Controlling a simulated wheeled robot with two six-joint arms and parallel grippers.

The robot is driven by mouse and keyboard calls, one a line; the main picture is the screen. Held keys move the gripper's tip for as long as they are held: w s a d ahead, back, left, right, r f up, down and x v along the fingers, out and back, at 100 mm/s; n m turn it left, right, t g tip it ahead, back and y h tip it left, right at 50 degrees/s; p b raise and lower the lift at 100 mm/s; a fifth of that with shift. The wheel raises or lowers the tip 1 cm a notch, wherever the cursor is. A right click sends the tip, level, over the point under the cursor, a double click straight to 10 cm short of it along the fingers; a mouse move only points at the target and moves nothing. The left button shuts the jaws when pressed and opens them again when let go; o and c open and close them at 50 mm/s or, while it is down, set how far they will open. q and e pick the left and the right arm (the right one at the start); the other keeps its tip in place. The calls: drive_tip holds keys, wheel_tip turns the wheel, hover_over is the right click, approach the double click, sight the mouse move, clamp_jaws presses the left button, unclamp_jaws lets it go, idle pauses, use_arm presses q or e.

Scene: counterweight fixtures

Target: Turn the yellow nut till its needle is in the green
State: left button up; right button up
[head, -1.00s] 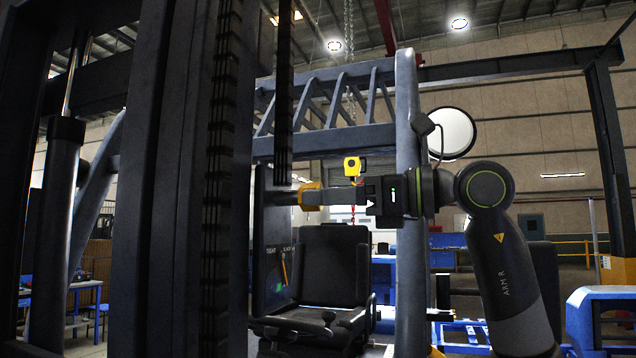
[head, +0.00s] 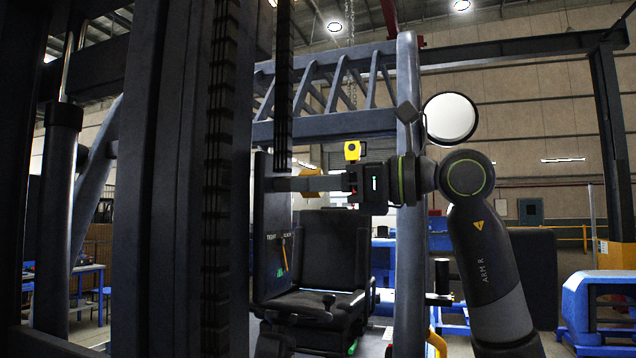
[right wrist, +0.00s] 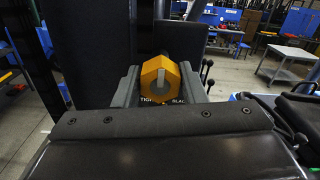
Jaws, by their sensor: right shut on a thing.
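The yellow nut (right wrist: 162,78) is a hexagon with a grey stud end in its middle. In the right wrist view it sits between the two fingers of my right gripper (right wrist: 161,88), which are shut on it. In the head view the right gripper (head: 322,184) reaches left to the dark upright panel, and its fingers hide most of the nut. Below, the panel carries a dial (head: 280,262) lettered TIGHT and SLACK. Its thin orange needle (head: 285,256) stands near upright, close to a small green patch (head: 280,272). I cannot tell whether it is inside the green. My left gripper is not in view.
A black seat (head: 328,260) stands behind and below the right gripper. A grey post (head: 408,270) rises beside my right forearm. Dark columns fill the left of the head view. A yellow hanging device (head: 352,150) shows above the gripper.

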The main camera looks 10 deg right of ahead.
drive_tip(key=m+b, duration=0.1)
drive_tip(key=m, duration=0.5)
drive_tip(key=m+b, duration=0.2)
drive_tip(key=m, duration=0.4)
idle(0.5)
idle(0.5)
drive_tip(key=o, duration=1)
drive_tip(key=shift+d, duration=0.1)
